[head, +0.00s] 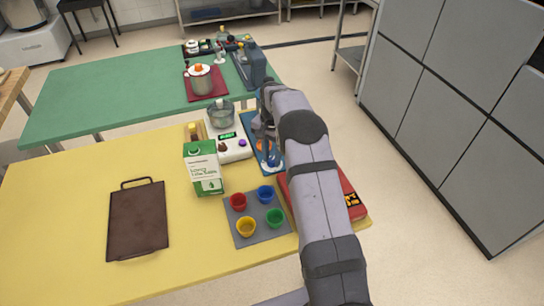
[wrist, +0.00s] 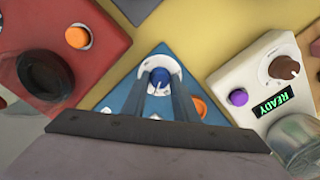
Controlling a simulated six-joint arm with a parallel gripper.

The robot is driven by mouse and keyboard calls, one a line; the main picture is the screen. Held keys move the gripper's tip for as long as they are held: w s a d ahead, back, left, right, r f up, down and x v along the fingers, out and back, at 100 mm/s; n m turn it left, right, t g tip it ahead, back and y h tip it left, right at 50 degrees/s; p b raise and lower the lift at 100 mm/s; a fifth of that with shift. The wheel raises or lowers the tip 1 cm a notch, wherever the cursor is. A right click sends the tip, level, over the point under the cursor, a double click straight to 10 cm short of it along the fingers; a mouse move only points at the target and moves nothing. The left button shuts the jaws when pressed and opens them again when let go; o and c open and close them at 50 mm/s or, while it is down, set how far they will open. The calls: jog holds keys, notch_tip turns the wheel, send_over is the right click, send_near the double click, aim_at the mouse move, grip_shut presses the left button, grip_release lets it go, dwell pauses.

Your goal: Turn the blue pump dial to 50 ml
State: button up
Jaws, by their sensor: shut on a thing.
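The blue pump (wrist: 130,98) is in the middle of the wrist view, with a white dial plate (wrist: 150,67) and an orange button (wrist: 200,106). Its blue dial (wrist: 160,76) sits on that plate. My gripper (wrist: 161,86) has a finger on either side of the dial and is shut on it. The scale marks are too small to read, so I cannot tell the setting. In the head view the pump (head: 274,161) lies on the yellow table, partly hidden by my arm, and my gripper (head: 269,137) is over it.
Left of the pump, a white device (head: 234,149) with a READY display stands behind a green milk carton (head: 203,172). A red device (head: 350,195) is on the right. A grey mat with cups (head: 256,228) is in front. A glass bowl (head: 221,114) stands behind.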

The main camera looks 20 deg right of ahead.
aim_at(272, 160)
jog(key=o, duration=1.1)
jog(key=shift+c, duration=0.2)
jog(key=shift+r, duration=0.15)
jog(key=shift+r+b, duration=0.95)
jog(key=shift+r, duration=2.65)
